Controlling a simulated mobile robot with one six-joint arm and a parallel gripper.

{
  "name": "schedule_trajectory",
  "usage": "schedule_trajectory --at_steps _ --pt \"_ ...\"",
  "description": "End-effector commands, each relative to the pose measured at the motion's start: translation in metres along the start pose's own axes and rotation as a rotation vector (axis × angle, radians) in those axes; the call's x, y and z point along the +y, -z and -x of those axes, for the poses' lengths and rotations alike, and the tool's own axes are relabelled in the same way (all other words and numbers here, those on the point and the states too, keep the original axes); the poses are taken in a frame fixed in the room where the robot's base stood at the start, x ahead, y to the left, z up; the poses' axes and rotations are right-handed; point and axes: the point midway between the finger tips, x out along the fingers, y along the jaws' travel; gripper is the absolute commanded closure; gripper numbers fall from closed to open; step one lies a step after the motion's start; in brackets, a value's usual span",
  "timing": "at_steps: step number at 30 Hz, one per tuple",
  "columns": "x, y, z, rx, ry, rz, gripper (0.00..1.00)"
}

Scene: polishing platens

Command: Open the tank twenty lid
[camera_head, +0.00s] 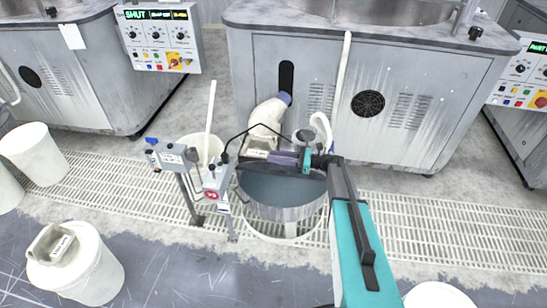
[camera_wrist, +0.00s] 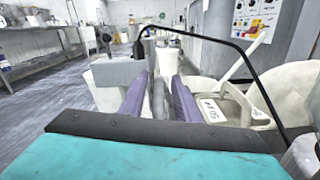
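A round steel tank (camera_head: 285,213) stands on the floor grating in front of the middle machine, with a flat grey-blue top surface. A pale part with a label (camera_head: 257,152) shows behind my gripper (camera_head: 288,159); the wrist view shows a similar labelled white piece (camera_wrist: 213,109) right of my fingers, its print too small to read surely. My gripper is over the tank's back part. Its two purple fingers (camera_wrist: 158,100) are apart, with a narrow grey bar between them and gaps at both sides. I cannot tell whether that bar belongs to the lid.
A post with a small control box (camera_head: 215,185) and another post (camera_head: 178,158) stand close left of the tank. A white bucket with a labelled top (camera_head: 92,272) stands front left. A thin black cable arches near my gripper. The grating to the right (camera_head: 450,230) is clear.

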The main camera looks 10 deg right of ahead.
Motion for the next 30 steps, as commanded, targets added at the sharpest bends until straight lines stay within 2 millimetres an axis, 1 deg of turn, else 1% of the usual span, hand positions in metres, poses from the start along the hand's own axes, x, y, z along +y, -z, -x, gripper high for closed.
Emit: schedule_trajectory --at_steps 12,18,21,24,30 --pt "0.001 0.001 0.066 0.001 0.004 0.0 0.71" --pt "0.002 0.001 0.096 0.0 0.003 0.0 0.71" --pt "0.002 0.002 0.107 0.001 0.003 -0.001 0.71" --pt "0.002 0.002 0.115 0.001 0.002 -0.001 0.71" --pt "0.003 0.001 0.12 0.001 0.001 -0.001 0.71"
